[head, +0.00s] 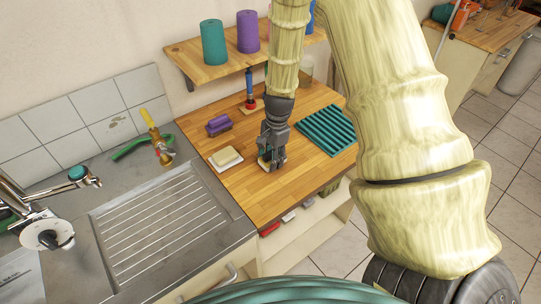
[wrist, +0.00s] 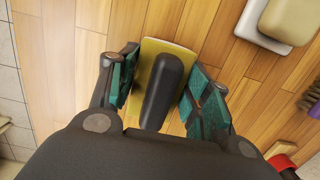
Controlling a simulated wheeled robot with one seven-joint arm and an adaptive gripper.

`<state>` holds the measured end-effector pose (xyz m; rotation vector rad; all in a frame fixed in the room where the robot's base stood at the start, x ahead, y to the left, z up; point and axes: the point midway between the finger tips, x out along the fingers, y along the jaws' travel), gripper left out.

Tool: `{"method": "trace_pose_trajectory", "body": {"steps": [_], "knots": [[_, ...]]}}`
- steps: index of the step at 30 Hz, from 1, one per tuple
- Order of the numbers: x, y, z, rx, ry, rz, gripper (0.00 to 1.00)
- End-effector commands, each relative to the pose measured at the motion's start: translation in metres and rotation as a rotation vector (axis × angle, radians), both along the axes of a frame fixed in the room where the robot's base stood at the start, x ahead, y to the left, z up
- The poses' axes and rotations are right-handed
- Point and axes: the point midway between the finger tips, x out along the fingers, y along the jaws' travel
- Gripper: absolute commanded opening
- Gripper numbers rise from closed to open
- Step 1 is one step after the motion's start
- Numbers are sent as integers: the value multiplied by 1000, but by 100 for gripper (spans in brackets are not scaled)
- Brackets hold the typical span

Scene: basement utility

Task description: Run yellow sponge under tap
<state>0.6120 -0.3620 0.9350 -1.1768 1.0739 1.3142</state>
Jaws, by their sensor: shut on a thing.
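My gripper (head: 271,160) is low over the wooden worktop (head: 262,205) in the head view. In the wrist view its teal-padded fingers (wrist: 160,92) stand on both sides of a yellow sponge (wrist: 162,50) with a dark, rounded handle (wrist: 163,88) on top, and it is shut on this. In the head view the sponge is mostly hidden by the fingers. I cannot tell whether the sponge touches the wood. A chrome tap (head: 40,202) with a teal cap is at the far left, well away from my gripper.
A cream block on a white dish (head: 226,158) lies just left of my gripper, with a purple brush (head: 218,124) behind it. A teal ridged mat (head: 325,130) lies to the right. The steel drainboard (head: 160,230) is bare.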

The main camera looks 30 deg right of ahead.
Motion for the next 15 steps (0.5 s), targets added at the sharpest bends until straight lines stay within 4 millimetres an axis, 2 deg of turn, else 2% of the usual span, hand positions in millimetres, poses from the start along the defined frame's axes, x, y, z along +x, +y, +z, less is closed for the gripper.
{"method": "trace_pose_trajectory", "body": {"steps": [10,11,14,15], "knots": [[0,0,-3,0,0,0,30],[0,0,-3,0,0,0,52],[0,0,-2,0,0,0,70],[0,0,-2,0,0,0,70]]}}
